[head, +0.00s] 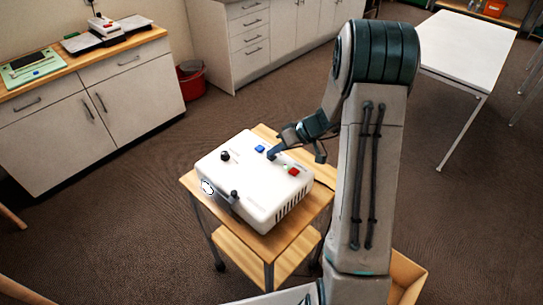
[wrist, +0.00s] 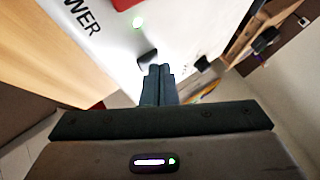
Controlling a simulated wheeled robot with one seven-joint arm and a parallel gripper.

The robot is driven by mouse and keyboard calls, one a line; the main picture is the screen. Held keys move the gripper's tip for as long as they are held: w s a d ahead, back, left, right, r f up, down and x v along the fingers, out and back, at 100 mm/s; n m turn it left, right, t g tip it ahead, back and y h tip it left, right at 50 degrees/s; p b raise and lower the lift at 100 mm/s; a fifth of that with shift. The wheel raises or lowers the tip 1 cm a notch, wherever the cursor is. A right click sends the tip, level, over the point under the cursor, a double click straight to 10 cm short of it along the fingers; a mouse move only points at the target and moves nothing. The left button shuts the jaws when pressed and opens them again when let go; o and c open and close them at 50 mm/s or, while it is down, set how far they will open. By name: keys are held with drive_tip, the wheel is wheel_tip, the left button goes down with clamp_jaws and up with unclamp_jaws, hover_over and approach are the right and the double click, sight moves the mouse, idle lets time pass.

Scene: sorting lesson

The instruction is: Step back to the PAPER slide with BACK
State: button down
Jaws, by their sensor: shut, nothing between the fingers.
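A white slide projector (head: 262,188) stands on a small wooden cart. A blue button (head: 259,149) is on its top near the far edge. A red button (head: 293,171) is on the right of the top; it also shows at the top edge of the wrist view (wrist: 122,4), beside the word POWER. My gripper (head: 271,155) is shut and empty, fingertips pointing down just right of the blue button; I cannot tell whether they touch the top. In the wrist view the shut fingers (wrist: 158,82) are close to a small dark piece (wrist: 147,57). No BACK label is readable.
Black knobs (head: 225,156) (head: 235,194) stand on the projector's top. The cart (head: 188,182) has open floor around it. A cabinet (head: 60,125) with apparatus on top is at left, a red bin (head: 194,82) behind, a white table (head: 466,45) at right.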

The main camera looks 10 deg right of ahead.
sight(275, 157)
drive_tip(key=shift+r, duration=0.85)
drive_tip(key=shift+r+p, duration=0.7)
drive_tip(key=shift+r, duration=1.8)
